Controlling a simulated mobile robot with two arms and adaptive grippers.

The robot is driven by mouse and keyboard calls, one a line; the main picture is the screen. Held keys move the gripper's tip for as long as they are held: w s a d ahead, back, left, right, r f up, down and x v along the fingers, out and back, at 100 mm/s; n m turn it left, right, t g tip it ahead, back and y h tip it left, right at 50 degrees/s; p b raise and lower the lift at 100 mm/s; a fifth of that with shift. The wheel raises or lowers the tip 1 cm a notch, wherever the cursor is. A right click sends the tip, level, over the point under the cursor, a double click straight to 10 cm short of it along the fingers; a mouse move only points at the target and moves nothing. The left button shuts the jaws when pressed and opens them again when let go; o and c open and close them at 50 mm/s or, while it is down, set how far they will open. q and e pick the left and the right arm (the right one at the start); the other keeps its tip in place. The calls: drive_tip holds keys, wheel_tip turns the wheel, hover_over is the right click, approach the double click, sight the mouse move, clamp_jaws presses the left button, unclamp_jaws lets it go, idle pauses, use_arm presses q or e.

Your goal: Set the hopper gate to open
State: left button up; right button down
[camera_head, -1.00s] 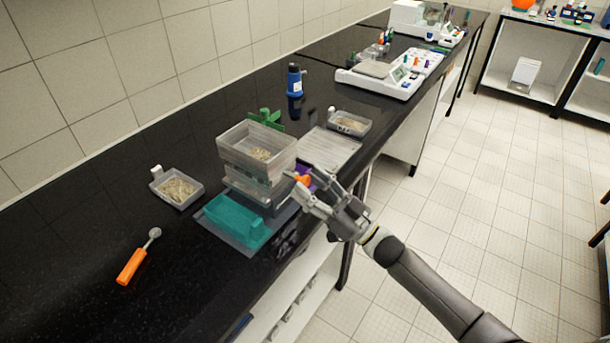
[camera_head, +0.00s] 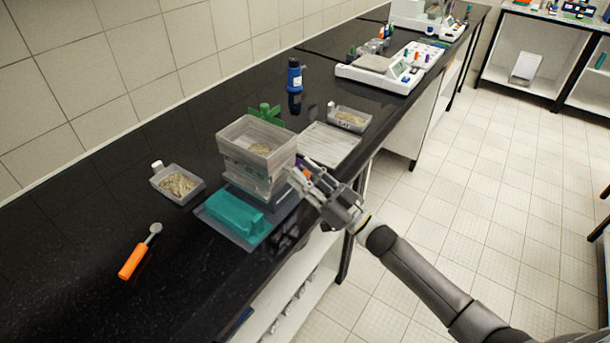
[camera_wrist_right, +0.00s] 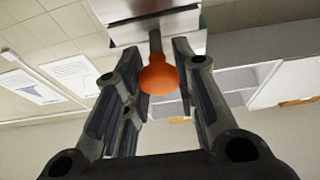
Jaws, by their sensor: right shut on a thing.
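The sieve shaker (camera_head: 256,137) is a stack of clear grey trays on a dark base, with grainy material in the top tray. An orange round knob (camera_wrist_right: 159,76) on a short grey stem shows in the right wrist view, in front of a shiny metal and white housing. I take this knob to be the hopper gate's handle. My right gripper (camera_head: 297,176) is at the right side of the stack, its fingers shut on the knob. In the head view the fingers hide the knob. The gate itself cannot be made out. My left gripper is not in view.
A teal block (camera_head: 232,214) sits at the shaker's front. A green handle (camera_head: 265,115) stands behind it. Small sample trays (camera_head: 178,183) (camera_head: 349,118), a flat tray (camera_head: 329,145), an orange-handled scoop (camera_head: 134,260), a blue bottle (camera_head: 294,76) and a balance (camera_head: 378,74) are on the black bench.

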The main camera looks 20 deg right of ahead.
drive_tip(key=shift+d, duration=0.1)
drive_tip(key=s+d, duration=0.1)
drive_tip(key=s, duration=0.1)
drive_tip(key=s+d+p, duration=0.1)
drive_tip(key=s+d, duration=0.1)
drive_tip(key=shift+f, duration=0.1)
drive_tip(key=c, duration=1.4)
unclamp_jaws()
drive_tip(key=shift+c, duration=0.2)
drive_tip(key=shift+o, duration=1.4)
drive_tip(key=shift+s+d, duration=0.15)
drive_tip(key=shift+s, duration=0.05)
drive_tip(key=v, duration=1.2)
